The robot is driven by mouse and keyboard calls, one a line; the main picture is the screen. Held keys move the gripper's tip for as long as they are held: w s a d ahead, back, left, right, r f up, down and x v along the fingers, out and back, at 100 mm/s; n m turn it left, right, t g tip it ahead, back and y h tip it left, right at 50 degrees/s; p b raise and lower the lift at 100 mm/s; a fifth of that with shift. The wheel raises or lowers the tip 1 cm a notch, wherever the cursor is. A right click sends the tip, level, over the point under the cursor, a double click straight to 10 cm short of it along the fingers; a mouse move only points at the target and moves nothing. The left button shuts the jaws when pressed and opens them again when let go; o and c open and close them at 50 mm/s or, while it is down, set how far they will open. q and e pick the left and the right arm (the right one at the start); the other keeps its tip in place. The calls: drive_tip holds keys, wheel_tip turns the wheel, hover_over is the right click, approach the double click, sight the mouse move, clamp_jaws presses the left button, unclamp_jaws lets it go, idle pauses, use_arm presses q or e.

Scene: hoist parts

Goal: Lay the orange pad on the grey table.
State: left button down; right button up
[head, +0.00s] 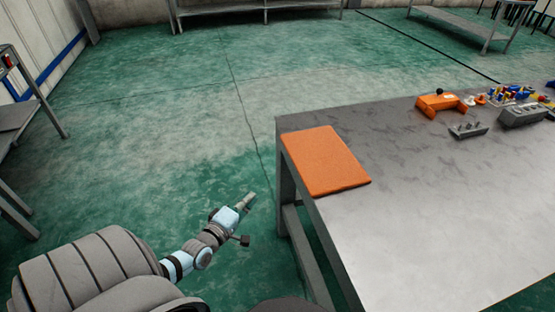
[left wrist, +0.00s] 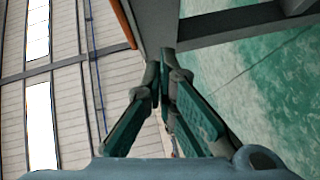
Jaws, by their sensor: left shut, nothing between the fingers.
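The orange pad (head: 325,160) lies flat on the grey table (head: 420,220), at the table's left end, along its left edge. My left gripper (head: 250,198) is off the table's left side, apart from the pad. Its fingers (left wrist: 162,62) are shut with nothing between them. In the left wrist view, an orange strip (left wrist: 124,24) shows at the top beside the grey table structure (left wrist: 155,22); it looks like the pad's edge. My right gripper is in no view.
At the table's far right are an orange bracket-like part (head: 437,104), a small grey part (head: 468,130), a grey block (head: 522,115) and several small coloured parts. The table's middle is clear. Another grey table (head: 8,115) stands at the left, with open green floor between.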

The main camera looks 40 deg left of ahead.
use_arm(q)
wheel_tip(320, 180, up, 5)
drive_tip(key=w+n+t, duration=0.1)
drive_tip(key=w+n, duration=0.1)
drive_tip(key=w+b, duration=0.4)
drive_tip(key=w, duration=0.8)
drive_tip(key=shift+w+d, duration=0.25)
drive_tip(key=shift+d, duration=0.1)
drive_tip(key=shift+r, duration=0.1)
